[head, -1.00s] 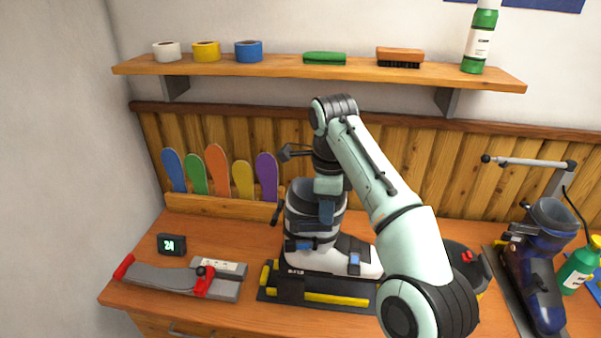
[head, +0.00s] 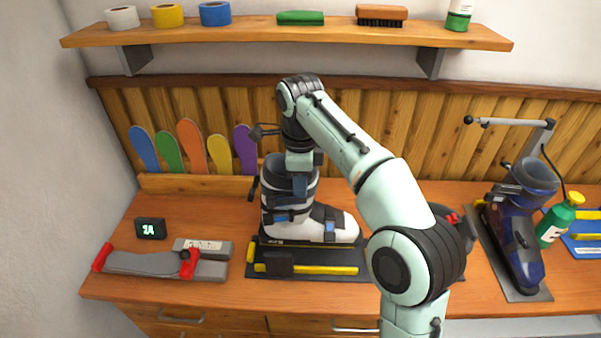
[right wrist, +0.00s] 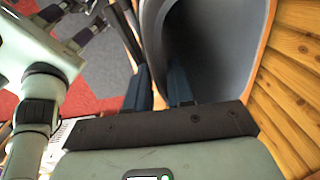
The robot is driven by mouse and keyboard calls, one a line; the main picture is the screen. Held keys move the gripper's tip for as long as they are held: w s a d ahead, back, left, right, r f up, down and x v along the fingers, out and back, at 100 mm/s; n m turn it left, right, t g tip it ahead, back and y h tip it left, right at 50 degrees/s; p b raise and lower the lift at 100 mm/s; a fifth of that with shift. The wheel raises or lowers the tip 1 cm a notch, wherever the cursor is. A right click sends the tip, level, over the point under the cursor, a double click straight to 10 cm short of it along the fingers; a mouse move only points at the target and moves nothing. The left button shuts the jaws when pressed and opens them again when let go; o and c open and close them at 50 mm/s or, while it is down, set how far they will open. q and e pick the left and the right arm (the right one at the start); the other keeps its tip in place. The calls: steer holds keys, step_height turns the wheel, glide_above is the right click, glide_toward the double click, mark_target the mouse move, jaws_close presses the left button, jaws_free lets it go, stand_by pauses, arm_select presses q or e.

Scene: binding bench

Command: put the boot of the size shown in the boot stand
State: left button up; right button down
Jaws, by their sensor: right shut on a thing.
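The white and dark grey boot (head: 292,225) stands upright in the middle of the bench. My right gripper (head: 300,186) is shut on the rim of its cuff; in the right wrist view the cuff (right wrist: 152,35) runs between the two fingers. The black stand with yellow bars (head: 315,269) is under and in front of the boot. Whether the sole touches it, I cannot tell. A small black display (head: 150,229) at the left shows a green number that looks like 24. My left gripper is not in view.
A grey and red binding (head: 150,263) lies at the front left. A dark blue boot (head: 512,245) stands on a mat at the right, near a green bottle (head: 556,222) and a lamp arm (head: 510,122). A shelf (head: 290,34) runs above, with coloured boards (head: 190,147) below it.

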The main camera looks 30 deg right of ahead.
steer(key=b, duration=0.3)
glide_above(301, 233)
steer(key=shift+f, duration=3.3)
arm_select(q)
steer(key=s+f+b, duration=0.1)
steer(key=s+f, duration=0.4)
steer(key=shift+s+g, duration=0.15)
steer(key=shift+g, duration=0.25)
arm_select(e)
steer(key=shift+w+f, duration=0.1)
steer(key=shift+f, duration=1.5)
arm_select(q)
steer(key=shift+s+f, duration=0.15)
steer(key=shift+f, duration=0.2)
arm_select(e)
steer(key=shift+f, duration=0.45)
steer(key=c, duration=0.9)
jaws_free()
steer(key=shift+f, duration=0.1)
